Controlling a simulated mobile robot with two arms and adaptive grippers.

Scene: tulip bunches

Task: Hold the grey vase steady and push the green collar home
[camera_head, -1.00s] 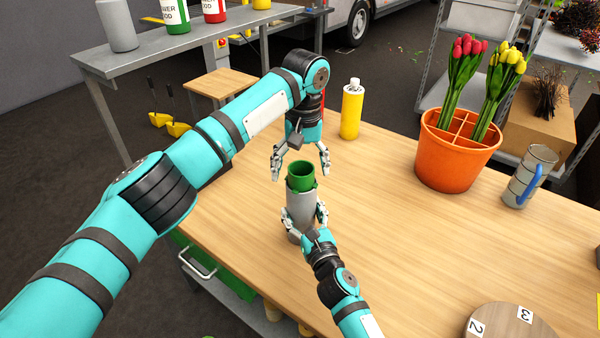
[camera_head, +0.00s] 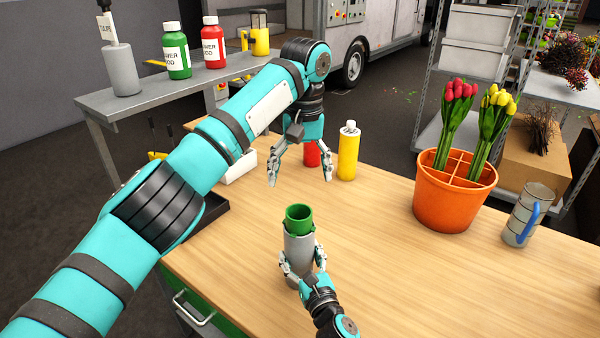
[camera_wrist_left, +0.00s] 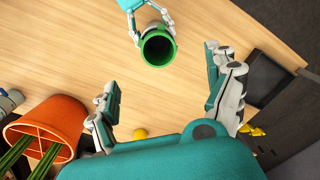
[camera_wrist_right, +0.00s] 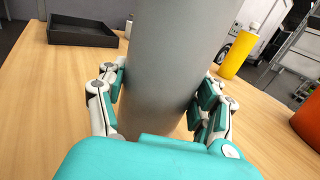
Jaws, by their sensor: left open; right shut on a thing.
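The grey vase (camera_head: 299,247) stands upright on the wooden table, and its grey body fills the middle of the right wrist view (camera_wrist_right: 175,60). The green collar (camera_head: 299,218) sits in the vase's mouth with its upper part standing above the rim. In the left wrist view the collar (camera_wrist_left: 157,47) shows from above as a round open ring. My right gripper (camera_head: 304,268) is shut around the vase's body. My left gripper (camera_head: 300,178) is open and empty, above and behind the vase and apart from the collar. How deep the collar sits inside is hidden.
A yellow bottle (camera_head: 347,155) and a red one (camera_head: 312,154) stand behind my left gripper. A dark tray (camera_wrist_right: 82,30) lies at the left. The table's middle is clear.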

